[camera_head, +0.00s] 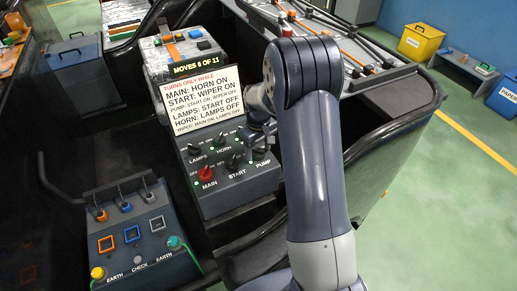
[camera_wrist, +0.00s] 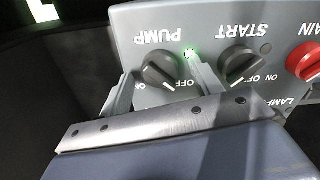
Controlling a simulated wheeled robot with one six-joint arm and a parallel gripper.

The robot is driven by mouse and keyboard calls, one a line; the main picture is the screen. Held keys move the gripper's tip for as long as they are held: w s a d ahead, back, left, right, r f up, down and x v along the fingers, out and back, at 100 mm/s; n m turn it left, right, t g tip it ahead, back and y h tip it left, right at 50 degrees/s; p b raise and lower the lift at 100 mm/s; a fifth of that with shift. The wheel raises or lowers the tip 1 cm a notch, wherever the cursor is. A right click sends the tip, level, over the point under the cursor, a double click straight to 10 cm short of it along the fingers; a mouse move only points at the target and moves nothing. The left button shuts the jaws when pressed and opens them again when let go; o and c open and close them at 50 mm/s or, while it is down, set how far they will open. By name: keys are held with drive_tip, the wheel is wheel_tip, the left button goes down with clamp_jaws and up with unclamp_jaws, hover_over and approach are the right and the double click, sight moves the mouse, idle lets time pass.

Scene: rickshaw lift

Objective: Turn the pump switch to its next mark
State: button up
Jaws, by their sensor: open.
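The pump switch (camera_wrist: 160,68) is a dark round knob on the grey switch box (camera_wrist: 125,22), which appears upside down in the wrist view. Its white pointer line slants towards the OFF side. A lit green lamp (camera_wrist: 190,52) is beside it. My gripper (camera_wrist: 163,88) is open, with one finger on each side of the pump knob; I cannot tell whether either finger touches it. In the head view my gripper (camera_head: 262,132) is over the right end of the switch box (camera_head: 240,190), above the PUMP label, and largely hides the pump knob.
The START knob (camera_wrist: 240,65) is close beside my finger, and the red MAIN knob (camera_wrist: 305,62) lies beyond it. A rule sign (camera_head: 203,101) stands behind the box. A panel with EARTH and CHECK labels (camera_head: 140,240) is at the lower left. Dark rails surround the box.

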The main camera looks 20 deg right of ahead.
sight(258, 149)
wheel_tip(258, 149, up, 10)
drive_tip(key=shift+r, duration=0.2)
drive_tip(key=shift+w, duration=0.1)
idle(0.3)
